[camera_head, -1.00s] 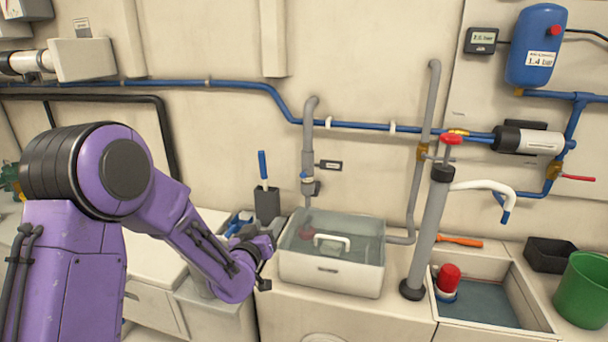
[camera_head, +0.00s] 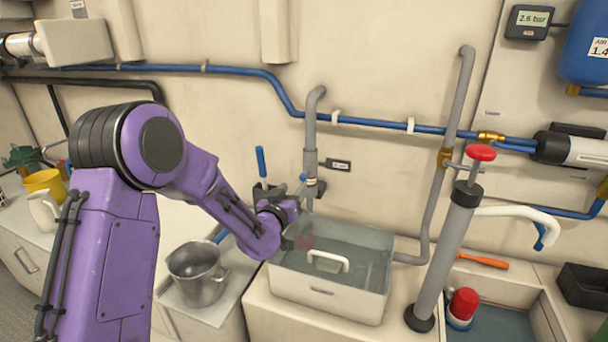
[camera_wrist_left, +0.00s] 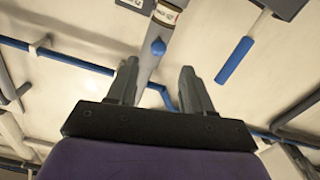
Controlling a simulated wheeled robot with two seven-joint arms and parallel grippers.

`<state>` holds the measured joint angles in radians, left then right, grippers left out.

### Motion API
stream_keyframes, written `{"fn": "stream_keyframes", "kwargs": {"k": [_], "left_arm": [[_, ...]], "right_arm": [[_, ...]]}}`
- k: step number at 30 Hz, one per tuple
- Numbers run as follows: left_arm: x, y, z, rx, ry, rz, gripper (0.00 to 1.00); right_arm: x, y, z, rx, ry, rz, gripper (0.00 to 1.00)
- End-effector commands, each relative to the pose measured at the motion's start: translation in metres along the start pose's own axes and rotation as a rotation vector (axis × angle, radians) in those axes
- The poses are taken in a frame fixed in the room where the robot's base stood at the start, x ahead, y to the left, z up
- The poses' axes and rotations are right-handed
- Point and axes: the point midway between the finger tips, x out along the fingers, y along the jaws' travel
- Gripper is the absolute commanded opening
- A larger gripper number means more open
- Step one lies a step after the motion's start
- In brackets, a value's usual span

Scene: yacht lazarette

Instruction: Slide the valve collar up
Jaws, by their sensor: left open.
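A grey vertical pipe (camera_head: 311,130) comes down the wall behind the clear-lidded box. Its thicker grey lower sleeve (camera_head: 310,160), which looks like the valve collar, has a pale band below it. My left gripper (camera_head: 305,192) is beside the lower end of this pipe, partly hiding it. Beyond the fingertips are the pipe's pale labelled band (camera_wrist_left: 166,14) and a blue knob (camera_wrist_left: 158,47). I cannot tell whether the fingers reach around the pipe. My right gripper is not in view.
The clear-lidded box (camera_head: 325,292) with a white handle stands just below my gripper. A blue-handled tool (camera_head: 261,162) stands close on the left. A small label (camera_head: 337,165) is right of the pipe. A metal pot (camera_head: 198,275) and a grey pump (camera_head: 446,255) flank the box.

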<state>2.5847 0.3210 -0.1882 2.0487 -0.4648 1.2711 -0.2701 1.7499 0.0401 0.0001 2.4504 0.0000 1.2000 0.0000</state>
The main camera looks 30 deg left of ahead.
Motion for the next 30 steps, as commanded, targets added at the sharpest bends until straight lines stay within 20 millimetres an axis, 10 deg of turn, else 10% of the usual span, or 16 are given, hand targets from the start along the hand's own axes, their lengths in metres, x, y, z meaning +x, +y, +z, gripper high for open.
{"fn": "stream_keyframes", "kwargs": {"k": [9, 20, 25, 30], "left_arm": [[0.065, 0.001, -0.001, 0.0, 0.0, 0.001, 0.51], [0.076, -0.001, 0.0, -0.001, 0.0, -0.002, 0.51], [0.076, -0.001, 0.0, 0.0, 0.0, -0.002, 0.02], [0.076, -0.001, -0.002, 0.0, 0.0, -0.001, 0.0]], "right_arm": [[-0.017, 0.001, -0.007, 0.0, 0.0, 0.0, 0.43], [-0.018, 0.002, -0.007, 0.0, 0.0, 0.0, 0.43], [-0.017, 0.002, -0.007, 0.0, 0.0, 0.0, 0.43], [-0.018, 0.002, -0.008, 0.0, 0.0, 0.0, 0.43]]}}
